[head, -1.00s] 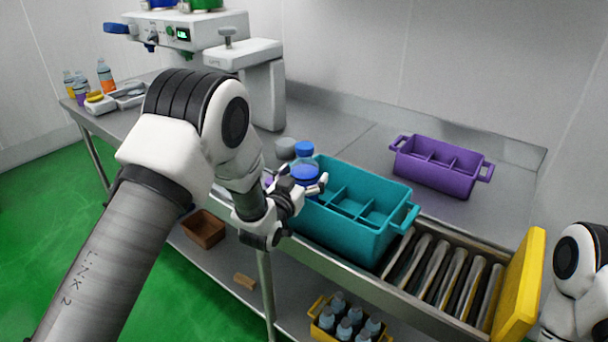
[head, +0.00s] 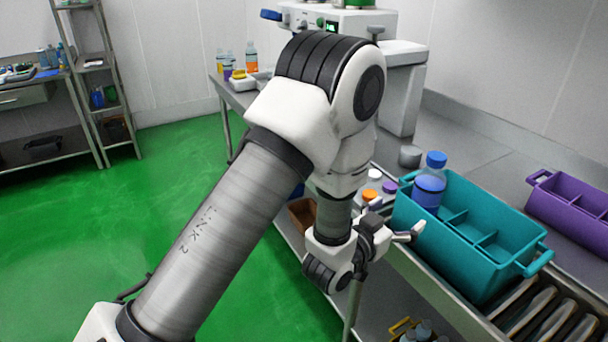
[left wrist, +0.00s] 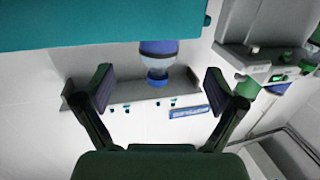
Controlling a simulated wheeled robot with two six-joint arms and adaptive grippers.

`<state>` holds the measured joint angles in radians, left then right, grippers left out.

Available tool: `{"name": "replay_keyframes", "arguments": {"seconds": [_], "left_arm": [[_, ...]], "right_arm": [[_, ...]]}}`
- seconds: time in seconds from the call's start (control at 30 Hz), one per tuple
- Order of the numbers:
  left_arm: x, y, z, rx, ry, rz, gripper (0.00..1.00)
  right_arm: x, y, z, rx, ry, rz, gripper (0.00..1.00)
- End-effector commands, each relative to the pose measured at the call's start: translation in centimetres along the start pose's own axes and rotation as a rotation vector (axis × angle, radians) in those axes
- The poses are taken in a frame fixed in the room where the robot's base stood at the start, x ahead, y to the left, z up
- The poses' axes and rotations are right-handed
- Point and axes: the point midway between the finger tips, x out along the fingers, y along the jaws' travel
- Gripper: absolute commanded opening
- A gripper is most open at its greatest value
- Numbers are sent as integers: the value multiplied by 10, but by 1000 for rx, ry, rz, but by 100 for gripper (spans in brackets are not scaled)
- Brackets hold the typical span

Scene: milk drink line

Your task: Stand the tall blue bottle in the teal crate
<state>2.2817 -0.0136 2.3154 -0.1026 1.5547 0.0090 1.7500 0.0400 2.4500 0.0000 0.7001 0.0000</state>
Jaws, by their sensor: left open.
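The tall blue bottle (head: 429,190), clear with a blue cap and blue label, stands upright in the left end compartment of the teal crate (head: 462,262). The crate's wall hides its lower part. My left gripper (head: 395,222) is open and empty, apart from the bottle, just outside the crate's near left corner. In the left wrist view, the bottle (left wrist: 158,58) appears upside down beyond the open fingers (left wrist: 158,88), beside the crate's teal wall (left wrist: 100,25). My right gripper is out of view.
A purple crate (head: 575,205) sits on the counter behind the teal one. Conveyor rollers (head: 545,315) run to the right. Small orange-capped (head: 370,194) and purple-capped containers stand left of the teal crate. A white machine (head: 405,80) stands at the back.

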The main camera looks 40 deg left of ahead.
Motion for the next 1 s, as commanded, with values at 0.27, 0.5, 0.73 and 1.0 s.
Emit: {"name": "replay_keyframes", "arguments": {"seconds": [0.27, 0.5, 0.73, 1.0], "left_arm": [[-119, -6, 234, -60, -797, -66, 94], [-294, 4, 338, -117, -1440, -109, 94], [-318, 6, 344, -125, -1523, -113, 94], [-317, 6, 344, -124, -1519, -113, 94]], "right_arm": [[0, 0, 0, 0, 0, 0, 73], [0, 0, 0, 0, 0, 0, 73], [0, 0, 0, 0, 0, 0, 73], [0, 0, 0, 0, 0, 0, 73]]}}
